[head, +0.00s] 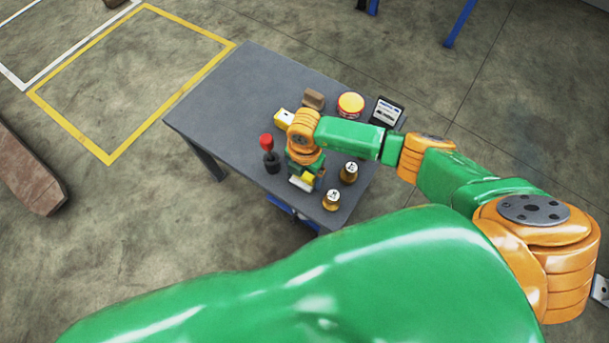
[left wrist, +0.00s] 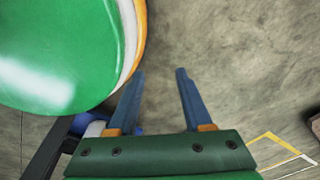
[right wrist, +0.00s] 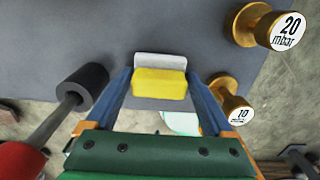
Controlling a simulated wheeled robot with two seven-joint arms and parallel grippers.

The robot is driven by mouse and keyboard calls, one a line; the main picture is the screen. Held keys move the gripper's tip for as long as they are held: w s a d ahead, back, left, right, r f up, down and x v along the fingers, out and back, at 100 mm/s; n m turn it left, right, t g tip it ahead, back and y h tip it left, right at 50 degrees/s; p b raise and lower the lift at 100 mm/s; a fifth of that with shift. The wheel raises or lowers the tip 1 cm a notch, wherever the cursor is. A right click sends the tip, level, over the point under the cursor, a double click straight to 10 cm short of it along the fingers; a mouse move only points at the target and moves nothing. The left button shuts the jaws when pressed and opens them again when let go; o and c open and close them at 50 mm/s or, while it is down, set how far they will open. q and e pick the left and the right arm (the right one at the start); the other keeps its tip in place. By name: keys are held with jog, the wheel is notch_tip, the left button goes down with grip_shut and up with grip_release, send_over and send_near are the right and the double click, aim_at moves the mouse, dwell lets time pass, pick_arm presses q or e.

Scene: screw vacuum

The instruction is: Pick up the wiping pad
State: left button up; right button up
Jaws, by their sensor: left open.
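The yellow block with a pale grey-white backing, which I take for the wiping pad (right wrist: 160,83), sits between the fingertips of my right gripper (right wrist: 160,92) in the right wrist view. The fingers lie against its two sides and look shut on it. In the head view the pad (head: 301,183) shows at the table's near edge, below my right wrist; whether it touches the table is unclear. The right fingers are mostly hidden in the head view. My left gripper (left wrist: 160,75) is open and empty above bare floor, away from the table.
The table's left part is clear.

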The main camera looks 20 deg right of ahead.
aim_at(306, 174)
jog(key=c, duration=0.8)
jog(key=shift+w+r, duration=0.1)
jog(key=shift+r, duration=0.3)
jog(key=shift+c, duration=0.2)
jog(key=r, duration=0.1)
jog(key=r+p, duration=0.2)
jog(key=shift+s+d+r, duration=0.1)
jog(key=shift+s+r, duration=0.15)
jog(key=shift+r, duration=0.1)
pick_arm(q)
jog(key=r+p, duration=0.1)
jog(key=s+d+r+p, duration=0.1)
jog(key=r, duration=0.1)
jog(key=r+p, duration=0.1)
jog(key=r, duration=0.1)
jog(key=shift+s+d+r+p, duration=0.15)
jog(key=shift+s+d+p, duration=0.05)
jog(key=shift+d+p, duration=0.15)
pick_arm(e)
jog(key=s+d+r, duration=0.5)
jog(key=s+r, duration=0.3)
jog(key=s, duration=0.4)
jog(key=shift+s+d+r, duration=0.15)
jog(key=shift+s+r, duration=0.1)
